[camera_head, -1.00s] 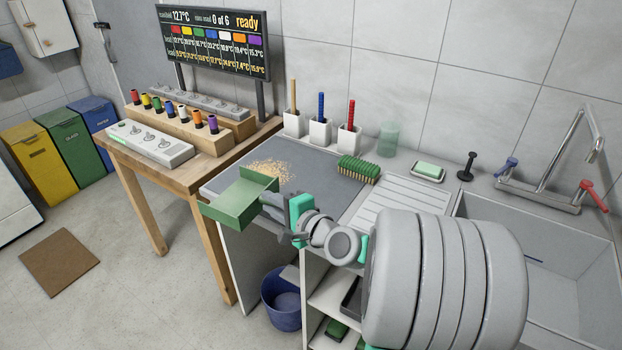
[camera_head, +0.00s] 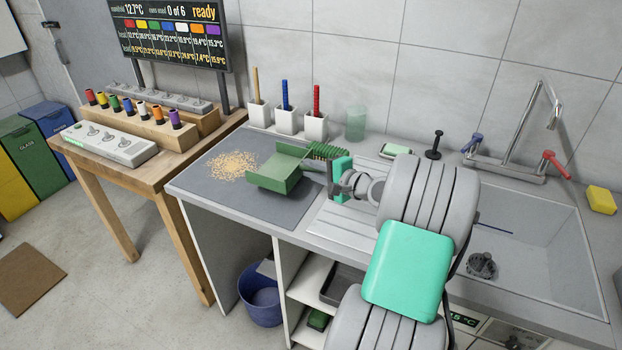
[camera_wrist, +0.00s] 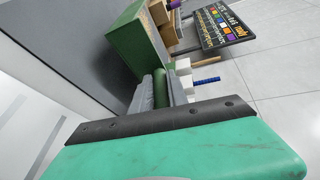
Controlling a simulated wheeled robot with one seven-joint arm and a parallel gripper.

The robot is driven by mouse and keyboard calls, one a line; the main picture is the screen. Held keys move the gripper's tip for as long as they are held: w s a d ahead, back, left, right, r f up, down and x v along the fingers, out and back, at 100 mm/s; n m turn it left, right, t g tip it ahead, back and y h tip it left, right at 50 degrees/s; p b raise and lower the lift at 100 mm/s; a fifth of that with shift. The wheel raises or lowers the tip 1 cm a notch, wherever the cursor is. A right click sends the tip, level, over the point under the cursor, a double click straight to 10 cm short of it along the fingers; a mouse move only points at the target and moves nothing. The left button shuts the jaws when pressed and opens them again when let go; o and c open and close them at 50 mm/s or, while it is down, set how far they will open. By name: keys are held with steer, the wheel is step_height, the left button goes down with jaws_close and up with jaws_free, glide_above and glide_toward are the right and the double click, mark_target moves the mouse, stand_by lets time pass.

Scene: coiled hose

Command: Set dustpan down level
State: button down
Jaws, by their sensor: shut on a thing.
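The green dustpan (camera_head: 276,171) is over the dark grey mat (camera_head: 218,196) on the counter, its open side facing left and toward the front. I cannot tell for sure whether it touches the mat. A pile of tan crumbs (camera_head: 232,165) lies on the mat to its left. My gripper (camera_head: 330,176) is shut on the dustpan's handle at the right. In the wrist view the dustpan (camera_wrist: 139,42) is beyond the fingers (camera_wrist: 160,92), with the green handle between them. The green brush (camera_head: 328,150) lies just behind the dustpan and is partly hidden.
Three white cups (camera_head: 287,121) with coloured-handled tools stand along the wall. A ribbed drainboard (camera_head: 340,225) and a sink (camera_head: 530,240) with a tap lie to the right. A blue bucket (camera_head: 262,300) stands under the counter. The mat's front left is clear.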

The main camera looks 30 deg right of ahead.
steer(key=shift+w+d+f, duration=0.2)
steer(key=shift+f, duration=1.9)
steer(key=c, duration=1.3)
jaws_free()
steer(key=shift+r, duration=0.25)
steer(key=v, duration=1.2)
steer(key=shift+b, duration=0.3)
